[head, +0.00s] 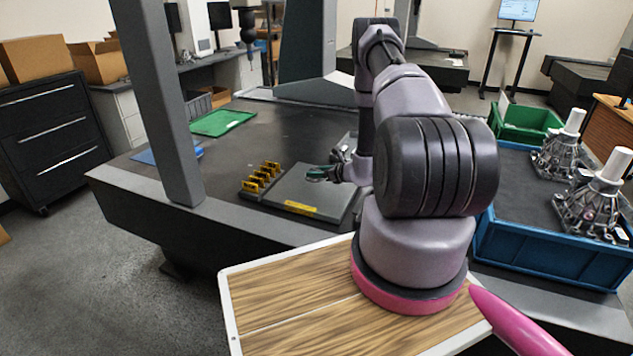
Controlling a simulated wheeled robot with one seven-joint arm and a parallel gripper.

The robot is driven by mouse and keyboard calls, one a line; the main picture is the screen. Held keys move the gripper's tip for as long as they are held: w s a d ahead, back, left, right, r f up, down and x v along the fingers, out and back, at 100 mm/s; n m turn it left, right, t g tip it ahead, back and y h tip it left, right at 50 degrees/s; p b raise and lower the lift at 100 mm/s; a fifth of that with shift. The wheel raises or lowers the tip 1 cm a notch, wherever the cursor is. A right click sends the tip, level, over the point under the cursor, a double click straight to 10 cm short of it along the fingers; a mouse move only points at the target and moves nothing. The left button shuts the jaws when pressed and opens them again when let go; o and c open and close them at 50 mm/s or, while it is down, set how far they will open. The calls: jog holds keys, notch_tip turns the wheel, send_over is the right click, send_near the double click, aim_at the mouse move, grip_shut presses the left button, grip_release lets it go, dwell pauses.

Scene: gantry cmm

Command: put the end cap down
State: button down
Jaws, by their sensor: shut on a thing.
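My gripper (330,172) is at the end of my arm, low over a dark grey plate on the machine's table. It is shut on a small dark, teal-tinted piece, the end cap (317,174), at its left tip. The picture is too small to tell whether the cap touches the plate (285,196) or is just above it. My arm hides part of the plate's right side.
A green tray (221,122) lies farther back on the dark table (275,132). A blue bin (540,262) with metal housings (592,208) and a green bin (527,117) are right.

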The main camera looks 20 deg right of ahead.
aim_at(318, 180)
jog(key=shift+f, duration=1.85)
jog(key=shift+f, duration=0.1)
jog(key=shift+c, duration=0.7)
grip_release()
